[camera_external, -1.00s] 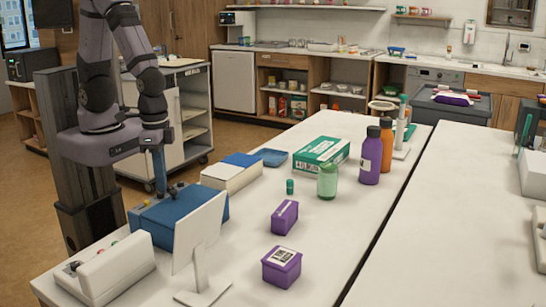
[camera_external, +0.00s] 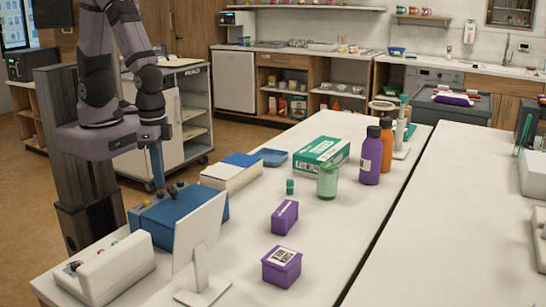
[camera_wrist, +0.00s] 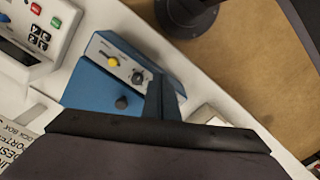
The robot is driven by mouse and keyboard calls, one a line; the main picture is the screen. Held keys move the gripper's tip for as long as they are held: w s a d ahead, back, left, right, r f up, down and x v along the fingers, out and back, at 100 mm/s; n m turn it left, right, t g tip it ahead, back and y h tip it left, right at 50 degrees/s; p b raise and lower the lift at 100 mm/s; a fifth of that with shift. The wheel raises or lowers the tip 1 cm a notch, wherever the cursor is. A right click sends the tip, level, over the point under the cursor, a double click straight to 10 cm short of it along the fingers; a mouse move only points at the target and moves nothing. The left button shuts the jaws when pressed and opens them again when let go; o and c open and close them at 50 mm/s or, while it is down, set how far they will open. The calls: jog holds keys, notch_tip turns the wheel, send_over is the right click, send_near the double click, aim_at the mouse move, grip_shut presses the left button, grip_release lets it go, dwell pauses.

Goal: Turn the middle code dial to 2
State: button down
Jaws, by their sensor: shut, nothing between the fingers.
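A blue box (camera_external: 185,217) with small knobs along its top back edge stands at the near left of the table. It also shows in the wrist view (camera_wrist: 88,88), with a grey panel bearing a yellow knob (camera_wrist: 113,62) and a dark dial with a pale face (camera_wrist: 137,77). My gripper (camera_external: 158,183) points down just above the back edge of the box, by the knobs, shut and empty. In the wrist view its blue fingers (camera_wrist: 160,84) hide part of the panel. I cannot read the dial settings.
A white screen on a stand (camera_external: 201,234) stands in front of the box. A white control unit (camera_external: 105,268) lies at its left. A blue-and-white box (camera_external: 232,174) is behind it to the right. Purple boxes (camera_external: 284,217) stand farther right, with bare tabletop around them.

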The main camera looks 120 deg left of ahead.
notch_tip(320, 180, up, 5)
jog(key=p, duration=0.5)
jog(key=shift+r, duration=0.15)
notch_tip(320, 180, up, 6)
jog(key=s+a+m, duration=0.1)
jog(key=s+m, duration=0.1)
jog(key=m, duration=0.4)
jog(key=shift+a+f, duration=0.2)
jog(key=c, duration=2.5)
grip_release()
